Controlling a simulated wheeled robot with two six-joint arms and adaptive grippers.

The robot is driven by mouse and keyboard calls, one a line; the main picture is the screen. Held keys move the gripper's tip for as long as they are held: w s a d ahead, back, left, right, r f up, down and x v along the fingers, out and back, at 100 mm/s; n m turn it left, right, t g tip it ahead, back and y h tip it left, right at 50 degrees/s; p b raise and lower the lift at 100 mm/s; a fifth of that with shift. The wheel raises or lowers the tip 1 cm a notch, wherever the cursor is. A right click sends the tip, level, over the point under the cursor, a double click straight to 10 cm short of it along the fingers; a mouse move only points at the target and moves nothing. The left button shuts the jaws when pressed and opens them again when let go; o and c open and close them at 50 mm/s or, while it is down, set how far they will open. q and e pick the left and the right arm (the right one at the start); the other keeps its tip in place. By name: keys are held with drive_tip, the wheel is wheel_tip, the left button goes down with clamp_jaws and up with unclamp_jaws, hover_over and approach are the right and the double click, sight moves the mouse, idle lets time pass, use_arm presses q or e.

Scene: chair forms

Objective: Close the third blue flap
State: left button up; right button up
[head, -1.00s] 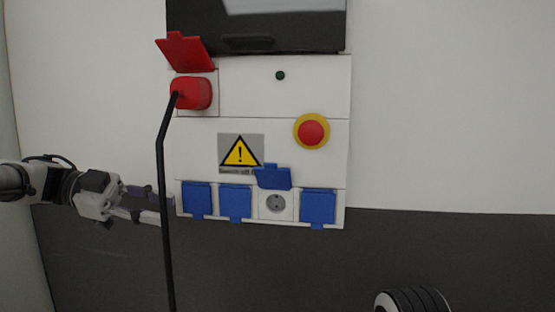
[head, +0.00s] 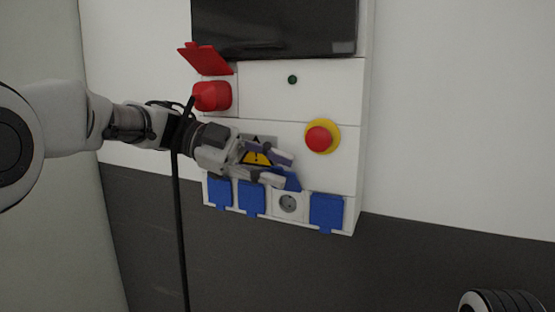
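The third blue flap (head: 293,184) is raised above its round grey socket (head: 288,203) on the white panel, partly hidden by my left gripper. The first (head: 220,192), second (head: 251,197) and fourth (head: 326,210) blue flaps hang down over their sockets. My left gripper (head: 286,170) reaches in from the left in front of the warning sign, its two fingers apart with nothing between them. Its lower finger overlaps the raised flap in the picture; I cannot tell whether they touch. My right gripper is out of view.
A red plug (head: 212,96) with a black cable (head: 181,235) hanging down sits under a raised red flap (head: 205,59); the cable passes by my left arm. A red button with yellow ring (head: 321,138) is right of the gripper. Space below the panel is clear.

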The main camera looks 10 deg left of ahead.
use_arm(q)
drive_tip(key=shift+d, duration=1)
drive_tip(key=shift+a, duration=0.3)
drive_tip(key=shift+a+f, duration=0.1)
drive_tip(key=shift+a, duration=0.4)
drive_tip(key=c, duration=0.5)
drive_tip(key=shift+a, duration=0.3)
clamp_jaws()
drive_tip(key=shift+d, duration=0.15)
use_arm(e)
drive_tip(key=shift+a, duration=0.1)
